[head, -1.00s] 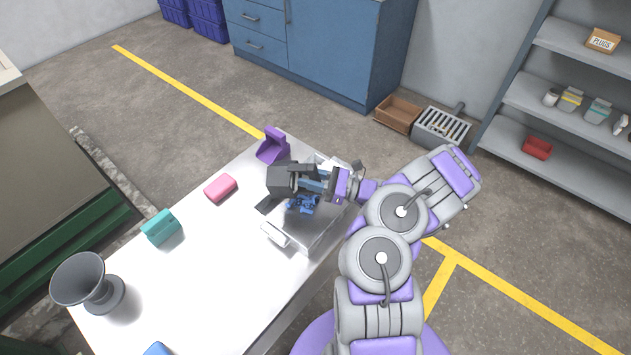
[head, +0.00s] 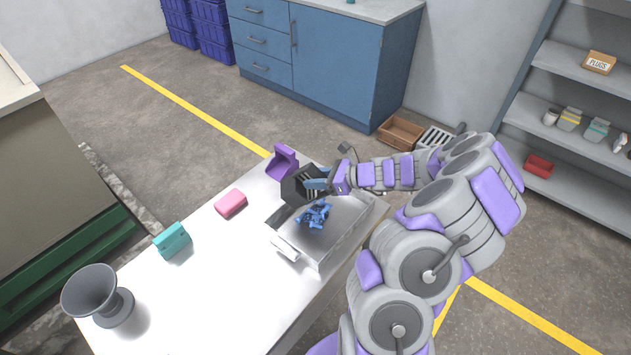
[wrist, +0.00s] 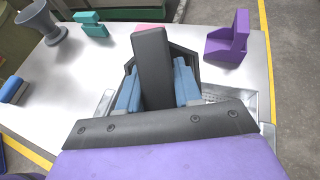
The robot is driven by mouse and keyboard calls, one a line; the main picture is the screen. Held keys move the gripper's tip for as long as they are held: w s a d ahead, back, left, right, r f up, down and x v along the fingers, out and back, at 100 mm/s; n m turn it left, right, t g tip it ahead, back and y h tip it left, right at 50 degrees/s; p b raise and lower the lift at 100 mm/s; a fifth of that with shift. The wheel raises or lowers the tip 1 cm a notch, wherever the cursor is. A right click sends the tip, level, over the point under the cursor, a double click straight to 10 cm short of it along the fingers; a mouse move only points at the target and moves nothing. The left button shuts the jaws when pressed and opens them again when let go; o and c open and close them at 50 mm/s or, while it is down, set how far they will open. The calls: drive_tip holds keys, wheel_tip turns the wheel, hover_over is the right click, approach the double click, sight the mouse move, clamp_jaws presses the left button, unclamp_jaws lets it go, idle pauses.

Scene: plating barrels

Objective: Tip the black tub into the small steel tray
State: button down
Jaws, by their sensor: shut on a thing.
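The black tub (head: 296,188) is held over the far left part of the small steel tray (head: 335,240) and looks tilted. My gripper (head: 318,183) is shut on its black handle (wrist: 154,68), with a blue finger on each side in the wrist view. The tub's rim (wrist: 193,58) shows behind the handle there; its inside is mostly hidden. A pile of blue pieces (head: 314,214) lies in the tray, just below and in front of the tub. Whether pieces remain in the tub cannot be told.
A purple holder (head: 282,161) stands just beyond the tub. A pink block (head: 230,203), a teal block (head: 172,240) and a grey funnel (head: 97,295) stand along the table to the left. The middle of the white table (head: 215,265) is clear.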

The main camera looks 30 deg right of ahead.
sight(306, 168)
drive_tip(key=shift+w+a+r+g+h, duration=0.1)
drive_tip(key=shift+w+r+g+h, duration=0.15)
drive_tip(key=shift+g+h, duration=0.2)
drive_tip(key=g+h+p, duration=0.1)
drive_tip(key=w+a+r+g+h, duration=0.1)
drive_tip(key=shift+w+a+g+p, duration=0.2)
drive_tip(key=shift+a+g+p, duration=0.05)
drive_tip(key=shift+g+p, duration=0.1)
drive_tip(key=g+h+p, duration=0.1)
drive_tip(key=p, duration=0.1)
drive_tip(key=w+p, duration=0.1)
drive_tip(key=p, duration=0.1)
drive_tip(key=shift+a+r+g+h+p, duration=0.25)
drive_tip(key=shift+a+g+h+p, duration=0.05)
drive_tip(key=shift+g+h, duration=0.1)
drive_tip(key=shift+w+a+g+h+p, duration=0.15)
drive_tip(key=shift+g+h+p, duration=0.15)
drive_tip(key=shift+p, duration=0.8)
drive_tip(key=shift+w+a+g+p, duration=0.15)
drive_tip(key=shift+g+p, duration=0.15)
drive_tip(key=shift+p, duration=0.35)
drive_tip(key=shift+h, duration=0.25)
